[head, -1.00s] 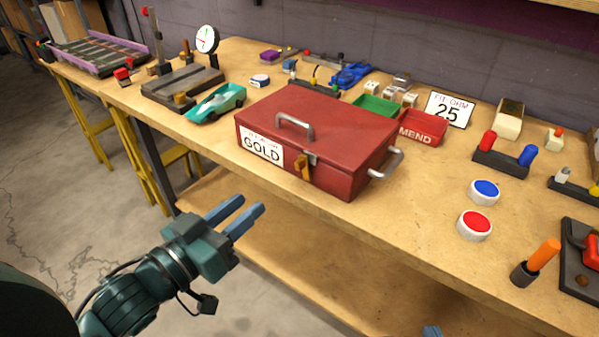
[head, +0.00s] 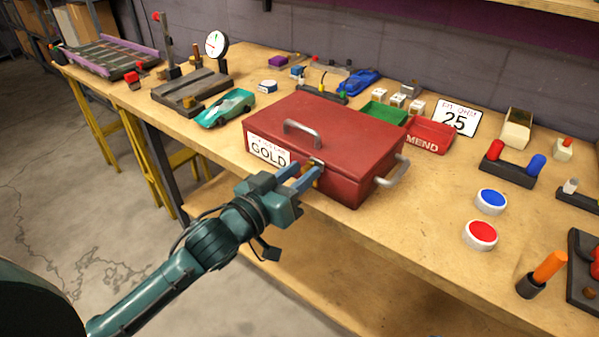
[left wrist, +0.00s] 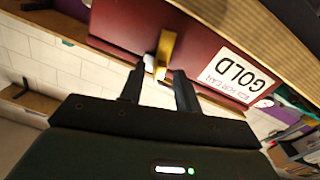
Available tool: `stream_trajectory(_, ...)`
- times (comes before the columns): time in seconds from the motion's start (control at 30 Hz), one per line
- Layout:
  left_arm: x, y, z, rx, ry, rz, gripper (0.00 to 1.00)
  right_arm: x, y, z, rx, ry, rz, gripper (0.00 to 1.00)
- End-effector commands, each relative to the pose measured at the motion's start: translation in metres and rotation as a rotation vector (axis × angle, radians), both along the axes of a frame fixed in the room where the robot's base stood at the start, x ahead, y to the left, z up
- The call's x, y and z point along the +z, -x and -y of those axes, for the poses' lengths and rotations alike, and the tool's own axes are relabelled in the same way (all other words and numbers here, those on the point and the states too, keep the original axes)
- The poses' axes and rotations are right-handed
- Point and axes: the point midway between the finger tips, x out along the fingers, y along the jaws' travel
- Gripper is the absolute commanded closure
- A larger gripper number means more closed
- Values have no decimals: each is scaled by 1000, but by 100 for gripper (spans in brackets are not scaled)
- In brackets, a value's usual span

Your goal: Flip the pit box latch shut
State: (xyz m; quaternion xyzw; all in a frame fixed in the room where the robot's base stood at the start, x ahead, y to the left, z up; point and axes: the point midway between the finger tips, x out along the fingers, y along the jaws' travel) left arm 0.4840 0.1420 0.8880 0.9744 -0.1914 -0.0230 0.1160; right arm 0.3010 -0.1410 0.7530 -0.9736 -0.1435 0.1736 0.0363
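The red pit box (head: 335,130) stands at the table's front edge with its lid down, a grey handle on top and a GOLD plate (head: 268,152) on its front. Its brass latch (head: 316,173) is on the front, right of the plate, partly hidden by my fingers. It also shows in the left wrist view (left wrist: 165,50), upside down, beside a small silver piece. My right gripper is out of view.
A grey side handle (head: 394,172) juts from the box's right. A teal car (head: 226,108) lies to the left. Green (head: 384,113) and red (head: 430,135) bins are behind right. Blue (head: 491,200) and red (head: 481,235) buttons stand right. Open space lies before the table.

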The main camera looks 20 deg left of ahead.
Motion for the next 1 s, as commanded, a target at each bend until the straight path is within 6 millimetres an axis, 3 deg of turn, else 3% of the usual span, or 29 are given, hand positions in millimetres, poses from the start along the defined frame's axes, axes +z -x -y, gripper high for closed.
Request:
stream_trajectory(0.33,0,-4,2,-1,1,0,67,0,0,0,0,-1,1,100)
stream_trajectory(0.73,0,-4,2,-1,1,0,99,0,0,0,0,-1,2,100)
stream_trajectory(1.0,4,-2,5,-1,-63,23,100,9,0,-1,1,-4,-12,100)
